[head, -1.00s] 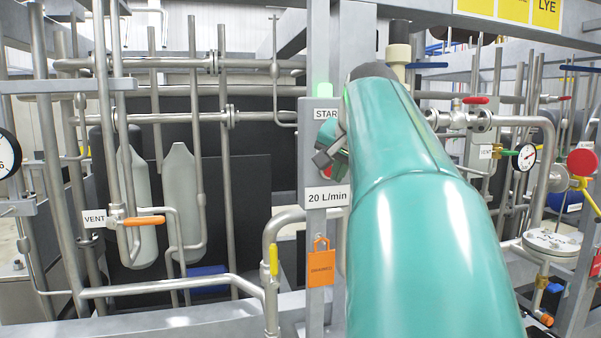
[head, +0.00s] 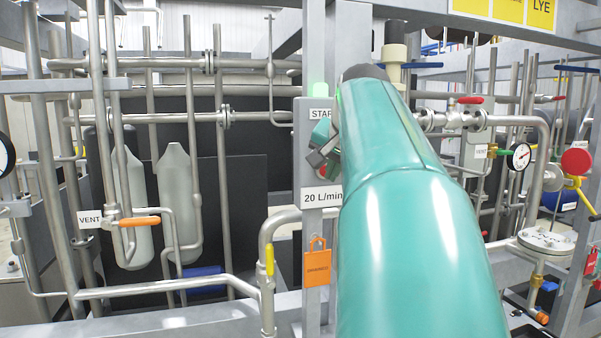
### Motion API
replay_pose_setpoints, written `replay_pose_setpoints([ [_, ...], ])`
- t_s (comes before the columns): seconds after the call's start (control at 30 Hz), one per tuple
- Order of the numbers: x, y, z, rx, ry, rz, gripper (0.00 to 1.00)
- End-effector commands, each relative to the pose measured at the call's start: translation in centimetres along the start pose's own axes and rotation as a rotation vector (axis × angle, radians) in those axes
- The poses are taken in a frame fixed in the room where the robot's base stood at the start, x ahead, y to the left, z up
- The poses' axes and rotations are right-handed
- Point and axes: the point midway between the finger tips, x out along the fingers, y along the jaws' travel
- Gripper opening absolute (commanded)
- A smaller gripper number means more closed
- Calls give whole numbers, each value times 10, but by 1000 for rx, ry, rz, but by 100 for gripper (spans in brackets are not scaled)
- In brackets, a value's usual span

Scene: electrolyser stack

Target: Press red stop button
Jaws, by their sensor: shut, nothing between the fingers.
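A grey control box (head: 304,175) stands on a post in the middle of the head view. It has a START label (head: 319,114), a green lit part (head: 319,89) on top and a 20 L/min label (head: 320,197). My gripper (head: 317,158) is in front of the box face, between the two labels, with its dark fingers shut and empty. My teal arm covers the right side of the box. No red stop button can be made out on the box now; the gripper and arm hide part of its face. I cannot tell whether the gripper touches the box.
An orange tag (head: 317,264) hangs below the box. A pipe with a yellow handle (head: 269,261) stands at its lower left. An orange vent handle (head: 139,221) is farther left. A red disc (head: 577,161) and a gauge (head: 519,156) are at right among pipes.

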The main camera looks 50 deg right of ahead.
Motion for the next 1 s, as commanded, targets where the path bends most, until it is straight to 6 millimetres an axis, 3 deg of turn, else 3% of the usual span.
replay_pose_setpoints([
  [1.0,5,-4,-4,0,1,-1,0],
])
